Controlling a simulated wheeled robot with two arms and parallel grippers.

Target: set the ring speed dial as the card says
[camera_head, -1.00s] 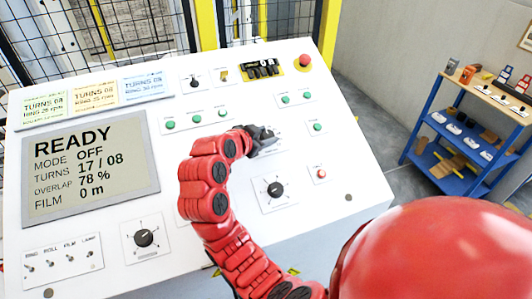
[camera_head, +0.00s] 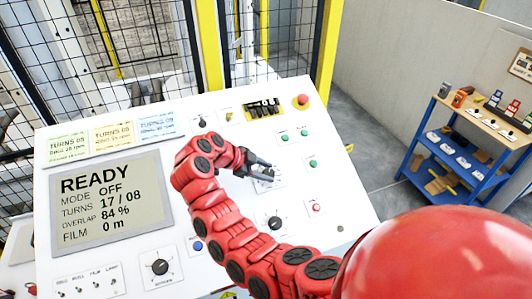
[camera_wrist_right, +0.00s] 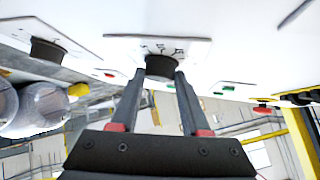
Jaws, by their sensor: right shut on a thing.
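My right gripper (camera_head: 266,173) is at the right-middle of the white panel (camera_head: 345,205). In the wrist view its fingers (camera_wrist_right: 160,80) are shut on a black dial (camera_wrist_right: 160,66) on a white plate; its label and pointer are unreadable. Other black dials are at the lower left (camera_head: 160,267) and below the gripper (camera_head: 274,223); which is ring speed cannot be read. Green (camera_head: 68,147), yellow (camera_head: 112,134) and blue (camera_head: 160,127) cards show TURNS and rpm lines, too small to read surely. The screen (camera_head: 112,205) reads READY, MODE OFF, TURNS 17/08, OVERLAP 84 %, FILM 0 m. My left gripper is out of view.
Green buttons (camera_head: 312,162) and a red one (camera_head: 316,207) sit right of the gripper. A red stop button (camera_head: 302,101) is at the top right corner. Toggle switches (camera_head: 95,285) line the lower left. A black mesh fence stands behind; a blue shelf (camera_head: 408,165) is at right.

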